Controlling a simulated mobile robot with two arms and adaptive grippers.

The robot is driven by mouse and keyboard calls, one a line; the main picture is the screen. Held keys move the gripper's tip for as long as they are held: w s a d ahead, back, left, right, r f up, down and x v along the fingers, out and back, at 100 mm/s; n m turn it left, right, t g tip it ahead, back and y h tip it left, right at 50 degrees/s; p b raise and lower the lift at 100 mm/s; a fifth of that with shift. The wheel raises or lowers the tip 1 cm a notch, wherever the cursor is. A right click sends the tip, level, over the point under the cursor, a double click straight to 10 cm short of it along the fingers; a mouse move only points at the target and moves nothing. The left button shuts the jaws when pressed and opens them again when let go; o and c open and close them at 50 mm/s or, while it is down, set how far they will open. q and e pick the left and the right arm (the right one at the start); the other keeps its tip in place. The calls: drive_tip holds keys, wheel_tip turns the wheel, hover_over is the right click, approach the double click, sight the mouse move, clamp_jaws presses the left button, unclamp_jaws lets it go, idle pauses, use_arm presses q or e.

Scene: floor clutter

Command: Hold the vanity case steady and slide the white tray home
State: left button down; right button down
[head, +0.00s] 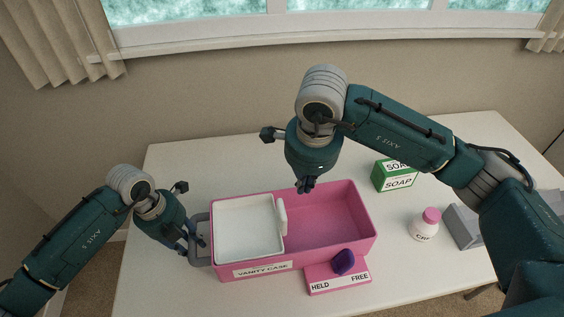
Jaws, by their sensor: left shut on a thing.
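The pink vanity case (362,237) sits on the white table with its label facing front. The white tray (240,229) lies inside the case's left part, with an upright white handle (282,217) at its right edge. The right part of the case is open and empty. My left gripper (194,243) is shut on the grey handle (201,258) at the case's left end. My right gripper (305,186) hangs over the case's back wall, above and right of the tray handle. Its fingertips are small and dark, so I cannot tell their opening.
A pink panel marked HELD and FREE (325,284), with a purple knob (344,262), is at the case's front. A green soap box (393,177), a white bottle with pink cap (425,225) and a grey block (463,227) stand right. The front-left table is clear.

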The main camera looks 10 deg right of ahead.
use_arm(q)
drive_tip(key=shift+s+a+f, duration=0.1)
drive_tip(key=shift+s+f, duration=0.15)
drive_tip(key=shift+f, duration=0.1)
drive_tip(key=c, duration=1.8)
unclamp_jaws()
drive_tip(key=shift+w+d+r, duration=0.15)
drive_tip(key=shift+d+r, duration=0.05)
drive_tip(key=o, duration=0.5)
drive_tip(key=shift+w+a, duration=0.1)
drive_tip(key=shift+w, duration=0.05)
drive_tip(key=shift+a+f, duration=0.2)
wheel_tip(320, 180, up, 12)
drive_tip(key=a, duration=0.2)
